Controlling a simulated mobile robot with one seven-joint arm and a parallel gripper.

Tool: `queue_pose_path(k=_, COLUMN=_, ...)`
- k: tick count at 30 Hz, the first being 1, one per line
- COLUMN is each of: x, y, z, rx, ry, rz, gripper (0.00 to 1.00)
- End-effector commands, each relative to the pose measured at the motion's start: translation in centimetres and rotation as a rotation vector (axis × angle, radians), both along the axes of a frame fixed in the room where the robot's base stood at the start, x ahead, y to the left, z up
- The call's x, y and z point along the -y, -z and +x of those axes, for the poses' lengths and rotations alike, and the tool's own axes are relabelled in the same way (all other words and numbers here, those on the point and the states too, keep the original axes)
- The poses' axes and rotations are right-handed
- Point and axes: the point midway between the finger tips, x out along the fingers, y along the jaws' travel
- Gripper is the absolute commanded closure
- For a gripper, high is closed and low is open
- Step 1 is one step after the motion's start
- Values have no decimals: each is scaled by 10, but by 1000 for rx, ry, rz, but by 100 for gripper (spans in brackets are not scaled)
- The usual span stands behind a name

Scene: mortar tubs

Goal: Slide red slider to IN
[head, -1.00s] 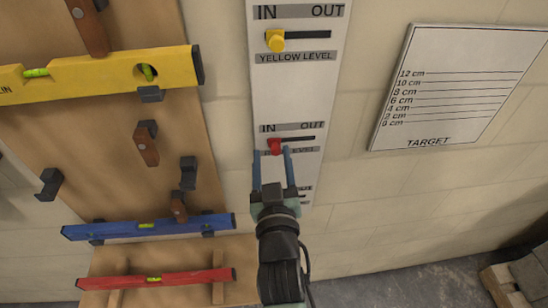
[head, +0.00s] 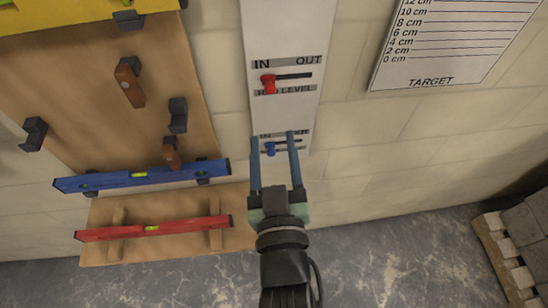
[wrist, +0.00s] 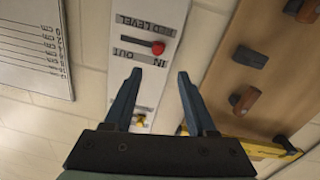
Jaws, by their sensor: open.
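The red slider (head: 268,84) is a red knob on a dark horizontal slot in the white wall panel (head: 284,30). It sits at the slot's left end, under the IN label, and the slot runs free toward OUT. In the wrist view, which is upside down, the red slider (wrist: 158,47) is at the IN end too. My gripper (head: 272,135) is open and empty. In the head view its fingertips appear below the red slider, apart from it. In the wrist view the knob lies beyond the gap between the fingertips (wrist: 159,72).
A blue slider (head: 270,149) shows between my fingers in the head view, lower on the panel. A board with hooks and a blue level (head: 140,177) hangs left, with a red level (head: 150,229) below. A target chart (head: 430,45) hangs right. Blocks (head: 525,225) stand lower right.

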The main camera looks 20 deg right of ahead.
Motion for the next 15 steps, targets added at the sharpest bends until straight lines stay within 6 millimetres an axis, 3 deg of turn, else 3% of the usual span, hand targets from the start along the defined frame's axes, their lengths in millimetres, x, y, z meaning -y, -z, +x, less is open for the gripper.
queue_pose_path(k=6, x=-5, y=1, z=-15, rx=0, ry=0, rz=0, gripper=43)
queue_pose_path(k=15, x=-6, y=-1, z=-17, rx=1, ry=0, rz=0, gripper=43)
